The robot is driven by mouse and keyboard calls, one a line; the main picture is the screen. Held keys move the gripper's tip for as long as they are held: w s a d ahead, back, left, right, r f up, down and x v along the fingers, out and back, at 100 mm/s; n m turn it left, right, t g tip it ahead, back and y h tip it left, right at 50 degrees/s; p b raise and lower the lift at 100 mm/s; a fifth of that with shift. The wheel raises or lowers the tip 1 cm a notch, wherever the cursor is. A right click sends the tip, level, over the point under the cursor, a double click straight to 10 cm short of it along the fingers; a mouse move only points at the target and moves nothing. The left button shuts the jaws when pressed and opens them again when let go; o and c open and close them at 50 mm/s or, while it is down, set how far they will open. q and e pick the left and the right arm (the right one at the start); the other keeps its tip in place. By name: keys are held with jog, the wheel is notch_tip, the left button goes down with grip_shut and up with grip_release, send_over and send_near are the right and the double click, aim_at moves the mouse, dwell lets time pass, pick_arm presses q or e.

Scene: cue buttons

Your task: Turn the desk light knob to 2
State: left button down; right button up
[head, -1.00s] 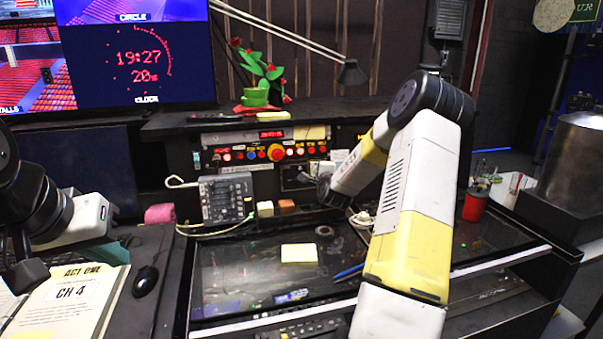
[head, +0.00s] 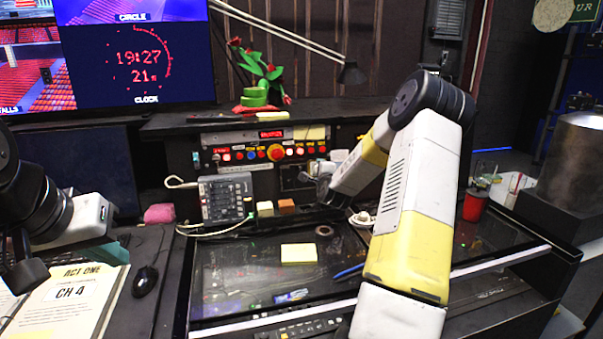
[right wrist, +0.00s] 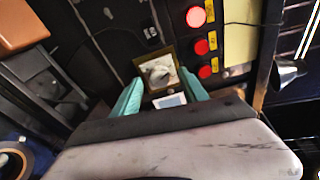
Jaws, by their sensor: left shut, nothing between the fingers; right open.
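A pale grey knob (right wrist: 157,72) sits on a square, beige-framed plate in the right wrist view. A small pale display (right wrist: 169,100) lies just below it. My right gripper (right wrist: 161,92) is open, its teal fingers on either side of the display and just short of the knob. I cannot tell whether they touch anything. I cannot read the knob's setting. In the head view my right arm reaches to the control panel and the knob cannot be made out. My left gripper (head: 117,251) is shut and empty above the open script at the left.
The desk lamp (head: 350,73) hangs over the shelf; its shade also shows in the right wrist view (right wrist: 286,74). Red lit buttons (right wrist: 196,17) run beside the knob.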

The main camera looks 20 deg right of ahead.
jog(key=v, duration=0.7)
jog(key=shift+s, duration=0.35)
jog(key=shift+r, duration=0.1)
jog(key=s+a+r+n+g+y, duration=0.3)
jog(key=s+a+r+n+g, duration=0.35)
jog(key=s+a+n, duration=0.65)
jog(key=s+a+r+n+g+y, duration=0.1)
jog(key=s+a+n, duration=0.3)
jog(key=s, duration=0.7)
jog(key=s+a+r+n+g+y, duration=0.1)
jog(key=s+n, duration=0.4)
jog(key=s, duration=0.7)
jog(key=a+r+g, duration=0.1)
jog(key=a, duration=0.1)
jog(key=shift+a+y, duration=0.3)
jog(key=shift+a, duration=0.1)
jog(key=shift+r, duration=0.15)
